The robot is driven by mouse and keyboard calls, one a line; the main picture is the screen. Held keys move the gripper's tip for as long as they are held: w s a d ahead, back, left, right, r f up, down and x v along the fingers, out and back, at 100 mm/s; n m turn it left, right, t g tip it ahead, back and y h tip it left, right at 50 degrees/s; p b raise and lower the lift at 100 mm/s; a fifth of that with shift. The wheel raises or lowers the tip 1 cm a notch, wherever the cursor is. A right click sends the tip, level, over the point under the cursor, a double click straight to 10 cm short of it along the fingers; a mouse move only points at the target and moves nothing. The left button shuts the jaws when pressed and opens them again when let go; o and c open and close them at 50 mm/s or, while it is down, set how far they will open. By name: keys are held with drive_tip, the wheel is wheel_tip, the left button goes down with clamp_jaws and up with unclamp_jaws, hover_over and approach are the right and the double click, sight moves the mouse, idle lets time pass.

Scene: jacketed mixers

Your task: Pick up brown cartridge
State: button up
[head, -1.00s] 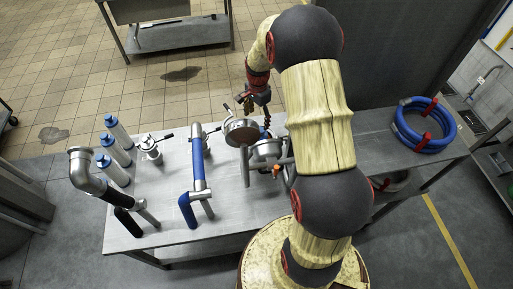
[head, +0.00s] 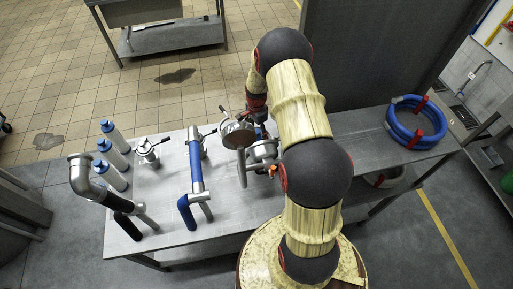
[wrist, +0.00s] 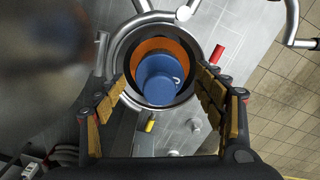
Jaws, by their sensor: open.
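In the wrist view, a round steel housing (wrist: 118,60) stands open below my gripper (wrist: 160,80). Inside it sits a blue stepped, round-topped part (wrist: 158,80) with an orange-brown ring (wrist: 152,46) around it. This may be the brown cartridge; its body is hidden down in the housing. My gripper is open, with its fingers apart on the left and right of the housing mouth and nothing between its pads. In the head view, the housing (head: 262,152) stands on the bench behind its tilted-up lid (head: 237,134), and my fingertips are mostly hidden there.
On the bench (head: 170,215), left of the housing, are a blue pipe (head: 195,165), a steel valve fitting (head: 147,150), several white cylinders with blue caps (head: 116,139) and a bent steel pipe (head: 82,172). A coiled blue hose (head: 415,122) lies at the right.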

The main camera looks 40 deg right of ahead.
drive_tip(key=c, duration=0.3)
clamp_jaws()
idle(0.7)
